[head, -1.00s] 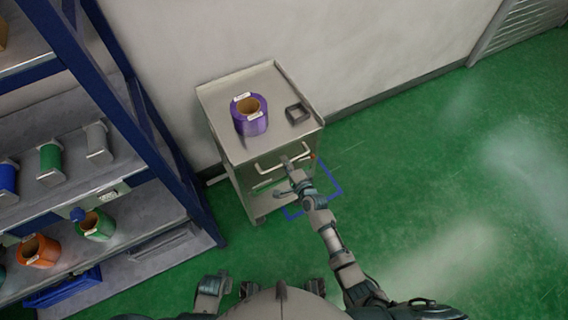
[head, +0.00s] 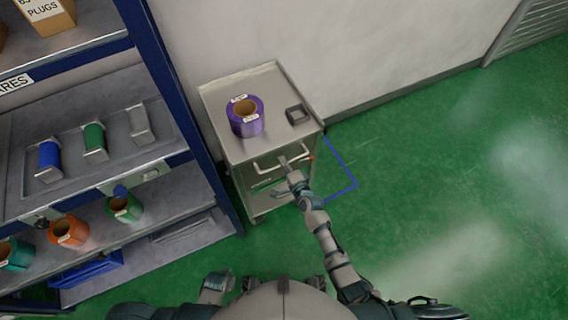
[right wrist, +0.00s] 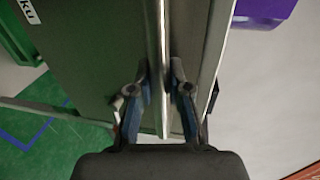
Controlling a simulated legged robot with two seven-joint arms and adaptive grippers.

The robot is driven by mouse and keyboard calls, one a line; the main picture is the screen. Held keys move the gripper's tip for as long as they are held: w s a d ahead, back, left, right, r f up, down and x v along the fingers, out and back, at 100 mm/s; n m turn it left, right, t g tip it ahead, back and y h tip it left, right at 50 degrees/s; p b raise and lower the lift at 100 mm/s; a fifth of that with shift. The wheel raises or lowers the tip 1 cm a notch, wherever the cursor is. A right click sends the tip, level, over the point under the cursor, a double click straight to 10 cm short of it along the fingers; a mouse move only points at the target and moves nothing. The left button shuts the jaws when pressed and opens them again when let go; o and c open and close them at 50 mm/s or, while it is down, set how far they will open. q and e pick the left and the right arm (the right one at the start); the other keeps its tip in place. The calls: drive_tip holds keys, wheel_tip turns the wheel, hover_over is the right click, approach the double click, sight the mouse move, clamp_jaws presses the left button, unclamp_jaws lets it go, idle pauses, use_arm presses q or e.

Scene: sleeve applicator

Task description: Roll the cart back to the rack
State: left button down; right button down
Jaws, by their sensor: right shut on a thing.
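The grey metal cart (head: 275,88) stands against the wall, right beside the blue-framed rack (head: 190,110). A purple roll (head: 246,124) with white labels and a small dark square tray (head: 297,115) sit on its top. My right gripper (head: 287,172) is at the cart's front handle (head: 262,168). In the right wrist view my right gripper (right wrist: 160,95) has its two fingers on either side of a pale metal bar, the handle (right wrist: 160,60), shut on it.
The rack holds blue, green and grey spools above and teal, orange and green rolls below. A blue floor outline (head: 345,168) lies right of the cart, mostly uncovered. Green floor (head: 450,180) is open to the right. The wall (head: 320,40) runs behind.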

drive_tip(key=shift+s+a+f, duration=0.3)
drive_tip(key=shift+f, duration=0.1)
drive_tip(key=c, duration=1.1)
unclamp_jaws()
drive_tip(key=shift+a+r, duration=0.1)
drive_tip(key=shift+a, duration=0.1)
use_arm(q)
drive_tip(key=shift+a, duration=0.3)
use_arm(e)
drive_tip(key=shift+w, duration=0.1)
use_arm(q)
drive_tip(key=shift+s+d, duration=0.1)
drive_tip(key=shift+s, duration=0.05)
use_arm(e)
drive_tip(key=shift+d+r, duration=0.1)
drive_tip(key=shift+d, duration=0.05)
drive_tip(key=shift+d, duration=0.1)
drive_tip(key=v, duration=1.1)
drive_tip(key=shift+s, duration=0.4)
